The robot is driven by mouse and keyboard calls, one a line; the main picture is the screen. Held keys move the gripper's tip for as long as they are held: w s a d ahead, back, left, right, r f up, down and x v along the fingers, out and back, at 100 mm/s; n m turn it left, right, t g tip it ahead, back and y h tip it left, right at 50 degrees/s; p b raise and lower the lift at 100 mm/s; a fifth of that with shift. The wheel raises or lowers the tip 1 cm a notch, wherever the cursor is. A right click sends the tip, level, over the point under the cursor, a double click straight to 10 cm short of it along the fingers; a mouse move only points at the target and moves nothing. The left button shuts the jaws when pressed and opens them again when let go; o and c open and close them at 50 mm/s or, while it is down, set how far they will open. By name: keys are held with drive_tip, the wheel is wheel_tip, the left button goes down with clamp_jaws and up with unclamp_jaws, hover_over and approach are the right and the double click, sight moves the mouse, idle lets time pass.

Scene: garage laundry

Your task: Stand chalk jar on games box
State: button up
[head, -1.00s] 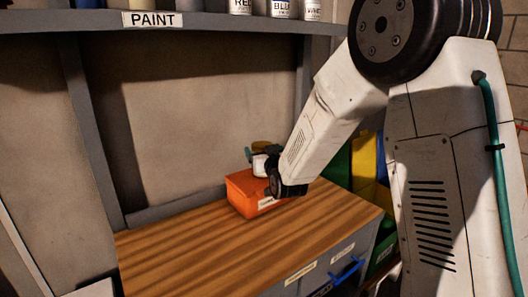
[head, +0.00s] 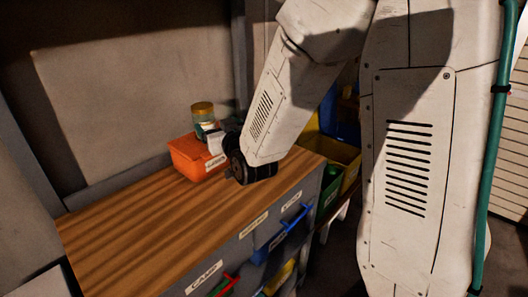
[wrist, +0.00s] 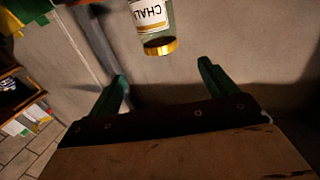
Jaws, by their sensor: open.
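The chalk jar (head: 203,112), clear with a gold lid, appears to stand upright on the orange games box (head: 190,157) on the wooden worktop. My gripper (head: 207,135) is at the jar's right and front side in the head view. In the wrist view my gripper (wrist: 163,72) has its green fingers wide apart, with nothing between them; the jar is beyond the tips. The jar's base is partly hidden by my gripper.
The wooden worktop (head: 140,220) is clear to the left and front of the box. Labelled drawers with coloured handles (head: 290,220) are below it. A yellow bin (head: 335,155) stands to the right, behind my arm. A wall panel (head: 120,90) rises behind.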

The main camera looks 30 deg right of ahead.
drive_tip(key=shift+r, duration=0.1)
drive_tip(key=s+d+r+g, duration=0.1)
drive_tip(key=s+g, duration=0.7)
drive_tip(key=s, duration=1)
drive_tip(key=s+d+g, duration=0.2)
drive_tip(key=s+g, duration=0.6)
drive_tip(key=s, duration=1)
drive_tip(key=shift+r+g, duration=0.35)
drive_tip(key=shift+g, duration=0.05)
drive_tip(key=shift+d, duration=0.1)
